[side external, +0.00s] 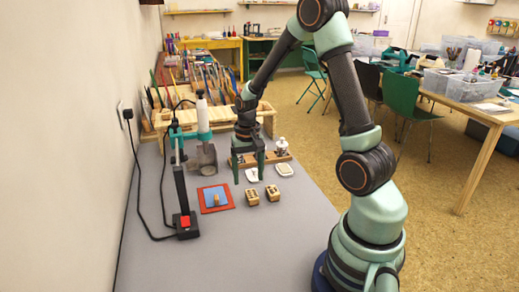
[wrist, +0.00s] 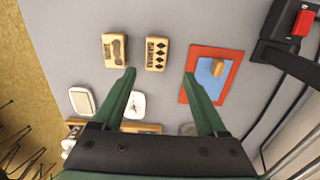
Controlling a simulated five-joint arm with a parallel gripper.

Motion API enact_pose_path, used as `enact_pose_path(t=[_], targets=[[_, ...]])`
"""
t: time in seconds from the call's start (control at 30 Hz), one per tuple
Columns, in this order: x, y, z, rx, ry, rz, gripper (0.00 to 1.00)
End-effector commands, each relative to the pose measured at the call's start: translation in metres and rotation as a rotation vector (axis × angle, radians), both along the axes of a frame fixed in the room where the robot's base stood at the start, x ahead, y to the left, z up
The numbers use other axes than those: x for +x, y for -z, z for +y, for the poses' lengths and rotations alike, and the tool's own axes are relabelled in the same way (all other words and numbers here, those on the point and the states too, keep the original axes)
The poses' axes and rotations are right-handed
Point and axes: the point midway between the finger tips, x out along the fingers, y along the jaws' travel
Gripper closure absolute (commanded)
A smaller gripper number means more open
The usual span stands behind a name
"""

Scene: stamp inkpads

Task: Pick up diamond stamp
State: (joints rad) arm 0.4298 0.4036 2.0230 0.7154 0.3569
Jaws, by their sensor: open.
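The diamond stamp (wrist: 156,54) is a small wooden block with dark diamond marks on its top; in the wrist view it lies just beyond the gap between my fingertips. It also shows in the side view (side external: 252,197), on the grey table to the right of the red pad. My gripper (wrist: 160,73) is open and empty, its green fingers spread apart. In the side view my gripper (side external: 249,180) points down behind the diamond stamp, near the white pads. A second wooden stamp (wrist: 115,49) with a different dark mark lies beside the diamond stamp, with a small gap.
A red-framed blue pad (side external: 216,198) with a small wooden piece on it lies left of the stamps. Two white pads (side external: 252,175) (side external: 284,170) lie behind them. A black tool with a red switch (side external: 185,222) stands at left. The front of the table is clear.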

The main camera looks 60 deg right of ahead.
Motion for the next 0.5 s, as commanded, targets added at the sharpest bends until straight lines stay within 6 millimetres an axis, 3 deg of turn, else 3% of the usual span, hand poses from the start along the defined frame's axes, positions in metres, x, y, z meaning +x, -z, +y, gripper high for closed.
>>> enact_pose_path(t=[0.17, 0.5], targets=[[-0.002, 0.011, 0.001, 0.001, 0.0, 0.001, 0.25], [-0.013, 0.053, 0.003, 0.001, -0.001, 0.003, 0.25]])
